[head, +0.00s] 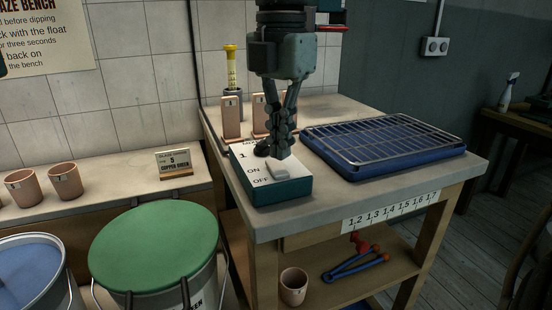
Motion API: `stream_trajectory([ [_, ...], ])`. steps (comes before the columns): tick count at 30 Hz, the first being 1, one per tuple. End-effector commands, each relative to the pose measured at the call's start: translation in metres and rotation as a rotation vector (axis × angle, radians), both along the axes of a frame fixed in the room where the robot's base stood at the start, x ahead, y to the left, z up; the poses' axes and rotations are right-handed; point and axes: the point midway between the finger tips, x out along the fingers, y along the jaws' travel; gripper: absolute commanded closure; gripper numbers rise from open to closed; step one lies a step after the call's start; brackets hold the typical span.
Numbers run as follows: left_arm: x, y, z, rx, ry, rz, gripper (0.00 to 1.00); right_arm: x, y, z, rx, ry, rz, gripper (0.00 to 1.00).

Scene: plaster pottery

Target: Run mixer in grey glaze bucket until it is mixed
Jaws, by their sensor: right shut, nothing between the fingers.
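A switch box (292,191) with a white top marked ON and OFF and a teal body sits on the bench near its front left corner. My right gripper (279,154) points down from above with its fingers shut and empty. Its tips are right over the pale rocker (279,170) on the box. I cannot tell whether they touch it. I cannot make out a mixer or a grey glaze bucket. My left gripper is not in view.
A blue tray with a wire rack (385,141) fills the bench's right side. A green-lidded bucket (155,245) and a blue-topped bucket (28,272) stand at lower left. Clay test tiles (231,118) and a yellow-topped float (231,68) stand behind the box.

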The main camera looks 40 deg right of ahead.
Motion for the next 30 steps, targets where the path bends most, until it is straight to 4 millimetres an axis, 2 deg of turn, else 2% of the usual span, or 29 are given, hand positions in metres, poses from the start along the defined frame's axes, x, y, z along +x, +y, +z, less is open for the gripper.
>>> stream_trajectory([
  [1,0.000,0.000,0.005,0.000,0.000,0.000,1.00,0.000,0.000,0.007,-0.001,-0.001,0.000,1.00],
  [15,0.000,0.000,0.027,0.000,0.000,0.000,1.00,0.000,0.000,0.044,0.000,0.000,0.000,1.00],
  [30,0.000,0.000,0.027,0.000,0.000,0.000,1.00,0.000,0.000,0.045,0.001,0.001,0.000,1.00],
])
